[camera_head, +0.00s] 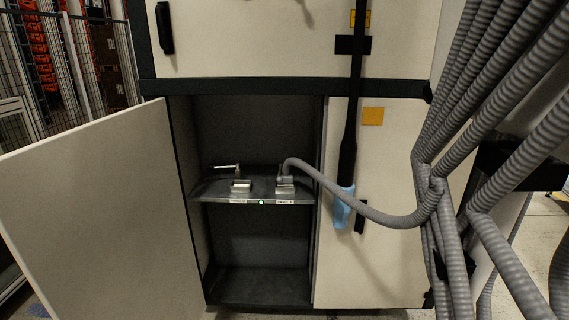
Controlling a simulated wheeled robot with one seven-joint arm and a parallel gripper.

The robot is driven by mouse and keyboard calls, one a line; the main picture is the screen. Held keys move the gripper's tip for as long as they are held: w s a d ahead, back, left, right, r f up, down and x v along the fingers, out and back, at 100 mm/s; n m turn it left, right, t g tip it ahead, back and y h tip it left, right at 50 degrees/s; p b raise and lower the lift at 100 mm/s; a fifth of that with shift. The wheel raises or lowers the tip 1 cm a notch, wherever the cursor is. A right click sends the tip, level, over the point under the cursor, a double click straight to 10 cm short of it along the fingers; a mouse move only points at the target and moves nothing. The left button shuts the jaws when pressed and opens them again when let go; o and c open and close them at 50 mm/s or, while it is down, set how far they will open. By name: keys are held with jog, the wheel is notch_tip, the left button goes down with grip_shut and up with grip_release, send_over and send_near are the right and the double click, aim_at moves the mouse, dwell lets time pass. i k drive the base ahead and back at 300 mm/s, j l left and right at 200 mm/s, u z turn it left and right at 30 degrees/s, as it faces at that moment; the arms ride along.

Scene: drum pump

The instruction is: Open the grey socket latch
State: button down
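Two small metal sockets sit on a dark shelf (225,194) inside the open cabinet. The left socket (241,186) has no hose in it, and a light metal lever (224,167) sticks out to the left above it. The right socket (285,188) has the end of a grey ribbed hose (374,213) on it. Its latch is too small and too covered by the hose end to make out. Both sockets look grey, so I cannot tell by colour which latch is meant. My gripper is not in view.
The cabinet door (98,222) stands wide open at the left. A black vertical pole (349,130) with a light blue lower end (343,207) hangs right of the opening. Several thick grey ribbed hoses (500,110) fill the right side. The compartment below the shelf is empty.

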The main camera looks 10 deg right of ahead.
aim_at(279, 179)
jog(key=j+z, duration=0.1)
jog(key=j, duration=0.35)
jog(key=i+j+z, duration=0.25)
jog(key=j, duration=0.5)
jog(key=j+z, duration=0.2)
jog(key=j, duration=0.5)
jog(key=j+z, duration=0.25)
jog(key=j, duration=0.55)
jog(key=i+j+z, duration=0.1)
jog(key=i+j, duration=0.15)
jog(key=i+j+z, duration=0.1)
jog(key=i+j, duration=0.15)
jog(key=j, duration=0.2)
